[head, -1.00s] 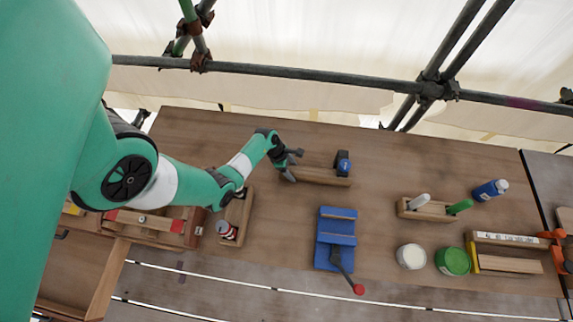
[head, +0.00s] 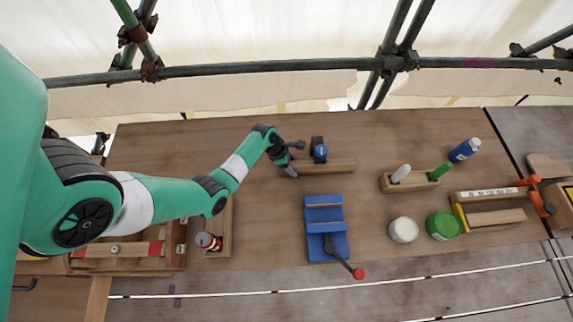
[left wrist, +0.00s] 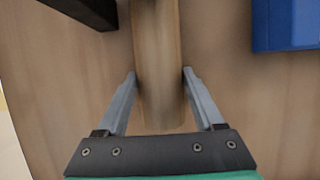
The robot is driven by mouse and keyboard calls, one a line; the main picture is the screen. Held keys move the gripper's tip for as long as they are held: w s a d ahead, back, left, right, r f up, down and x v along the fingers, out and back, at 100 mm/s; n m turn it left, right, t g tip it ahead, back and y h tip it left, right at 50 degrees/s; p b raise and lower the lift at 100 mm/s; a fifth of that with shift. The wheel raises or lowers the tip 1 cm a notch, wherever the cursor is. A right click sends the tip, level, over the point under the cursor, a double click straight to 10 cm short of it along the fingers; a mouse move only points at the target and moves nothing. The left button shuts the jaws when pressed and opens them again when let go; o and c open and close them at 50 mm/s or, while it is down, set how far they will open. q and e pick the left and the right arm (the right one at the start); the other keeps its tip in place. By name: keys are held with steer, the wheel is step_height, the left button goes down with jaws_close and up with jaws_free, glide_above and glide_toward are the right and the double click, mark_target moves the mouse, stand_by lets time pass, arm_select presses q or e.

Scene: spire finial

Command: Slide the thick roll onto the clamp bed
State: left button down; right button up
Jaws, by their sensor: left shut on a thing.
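The thick roll (head: 328,166) is a light brown wooden cylinder lying left to right over the back half of the bench. It also shows in the left wrist view (left wrist: 157,65), running away between the fingers. My left gripper (head: 291,170) is shut on the roll near its left end, with a finger on each side in the left wrist view (left wrist: 157,80). I cannot tell whether the roll touches the bench. The clamp bed (head: 325,228) is a blue stepped block in front of the roll, with a red-knobbed lever at its front. My right gripper is not in view.
A black post with a blue face (head: 319,149) stands just behind the roll. Left is a wooden tray with a can (head: 208,241). Right are a peg holder (head: 411,182), a white pot (head: 404,230), a green pot (head: 443,225) and a blue bottle (head: 464,150).

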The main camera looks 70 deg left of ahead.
arm_select(q)
steer(key=shift+w, duration=0.2)
jaws_free()
steer(key=p+v, duration=0.4)
steer(key=v, duration=0.7)
steer(key=shift+s+r+p, duration=0.1)
steer(key=shift+r+p, duration=0.05)
steer(key=shift+p, duration=0.2)
steer(key=shift+s+r, duration=0.15)
steer(key=shift+r, duration=0.05)
